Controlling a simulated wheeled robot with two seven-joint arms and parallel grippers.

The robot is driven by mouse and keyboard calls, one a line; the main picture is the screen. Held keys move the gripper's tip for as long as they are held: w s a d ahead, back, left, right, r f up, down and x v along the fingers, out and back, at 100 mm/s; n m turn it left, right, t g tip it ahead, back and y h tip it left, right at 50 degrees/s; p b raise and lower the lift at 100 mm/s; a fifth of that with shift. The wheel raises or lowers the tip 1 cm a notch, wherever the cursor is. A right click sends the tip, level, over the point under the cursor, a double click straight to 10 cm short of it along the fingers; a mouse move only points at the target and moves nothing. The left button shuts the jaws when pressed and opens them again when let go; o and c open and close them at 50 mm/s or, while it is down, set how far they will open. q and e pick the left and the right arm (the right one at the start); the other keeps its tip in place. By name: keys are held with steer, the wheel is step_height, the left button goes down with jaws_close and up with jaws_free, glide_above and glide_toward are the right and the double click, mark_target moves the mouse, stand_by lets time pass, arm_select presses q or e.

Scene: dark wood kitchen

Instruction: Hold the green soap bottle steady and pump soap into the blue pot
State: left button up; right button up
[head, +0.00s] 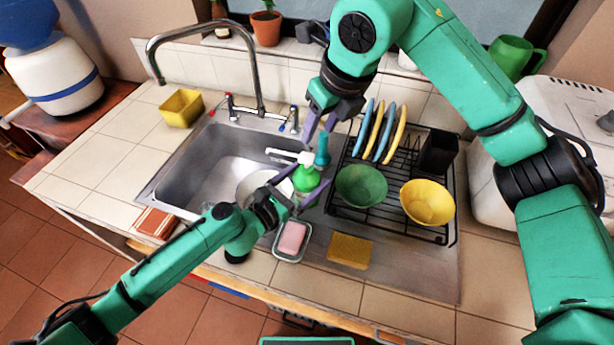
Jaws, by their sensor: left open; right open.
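The green soap bottle (306,181) stands upright at the right side of the sink, with a white pump head (298,156) whose spout points left. My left gripper (315,172) is open, its purple fingers on either side of the bottle; I cannot tell whether they touch it. My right gripper (318,137) is open and points down just above and right of the pump head, near a teal object (322,152). A pale round vessel (254,182) sits in the sink, left of the bottle, partly hidden by my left gripper. I see no clearly blue pot.
The dish rack (382,217) at right holds several plates, a green bowl (361,185) and a yellow bowl (428,203). A pink soap dish (291,239) and a yellow sponge (349,250) lie in front. The faucet (256,62) arches behind the sink (205,160).

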arm_select(q)
steer(key=shift+a, duration=0.1)
steer(key=c, duration=1.5)
arm_select(e)
steer(key=shift+s, duration=0.1)
arm_select(q)
jaws_close()
arm_select(e)
steer(key=shift+f, duration=0.1)
steer(key=c, duration=0.7)
steer(key=f+m+y, duration=0.1)
steer(key=s+m+g+y, duration=0.1)
steer(key=m, duration=0.1)
steer(key=shift+s+a+f+y, duration=0.1)
steer(key=shift+a+f+y, duration=0.2)
steer(key=shift+a+f, duration=0.1)
jaws_close()
arm_select(q)
steer(key=shift+s, duration=0.1)
arm_select(e)
steer(key=d+m+t+y, duration=0.1)
steer(key=d+m+y, duration=0.3)
steer(key=m, duration=0.8)
steer(key=w+d+m+t+y, duration=0.1)
steer(key=d+m+y, duration=0.4)
steer(key=m, duration=0.8)
steer(key=shift+d+f+m+y, duration=0.3)
steer(key=shift+d+f, duration=0.05)
steer(key=shift+d, duration=0.25)
